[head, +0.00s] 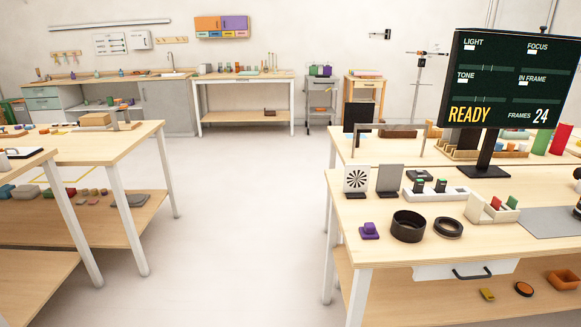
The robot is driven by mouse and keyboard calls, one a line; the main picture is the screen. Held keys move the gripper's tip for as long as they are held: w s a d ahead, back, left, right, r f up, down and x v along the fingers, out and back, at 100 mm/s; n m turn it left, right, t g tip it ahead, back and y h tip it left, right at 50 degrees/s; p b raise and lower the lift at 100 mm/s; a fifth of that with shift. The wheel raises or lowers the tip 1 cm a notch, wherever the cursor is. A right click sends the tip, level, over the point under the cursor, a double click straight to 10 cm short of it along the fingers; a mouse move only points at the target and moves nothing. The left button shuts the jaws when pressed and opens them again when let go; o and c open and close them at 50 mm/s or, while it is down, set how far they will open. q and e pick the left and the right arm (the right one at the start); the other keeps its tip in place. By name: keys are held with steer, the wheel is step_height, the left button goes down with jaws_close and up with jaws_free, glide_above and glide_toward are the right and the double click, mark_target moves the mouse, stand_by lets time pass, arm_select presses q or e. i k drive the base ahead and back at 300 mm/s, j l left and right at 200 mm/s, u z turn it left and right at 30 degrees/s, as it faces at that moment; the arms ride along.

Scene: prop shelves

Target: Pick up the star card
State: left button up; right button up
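A white card with a black radial star pattern (356,179) stands upright near the left end of the right-hand table (310,240), in a small dark base. A plain grey card (390,179) stands just to its right in a similar base, with a small gap between them. Neither of my grippers shows in the head view, so I cannot see whether they are open or shut.
A monitor (510,80) stands behind. Open floor (240,220) lies left of this table.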

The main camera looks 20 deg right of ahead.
mark_target(356, 179)
steer(key=i+j, duration=0.1)
steer(key=i, duration=0.35)
steer(key=i+j+z, duration=0.1)
steer(key=i, duration=0.4)
steer(key=i+j, duration=0.1)
steer(key=i, duration=0.35)
steer(key=i+z, duration=0.25)
steer(key=z, duration=0.25)
steer(key=i+j+z, duration=0.1)
steer(key=i+z, duration=0.2)
steer(key=z, duration=0.15)
steer(key=i+j+z, duration=0.2)
steer(key=z, duration=0.3)
steer(key=i+j+z, duration=0.2)
steer(key=z, duration=0.3)
steer(key=j, duration=0.1)
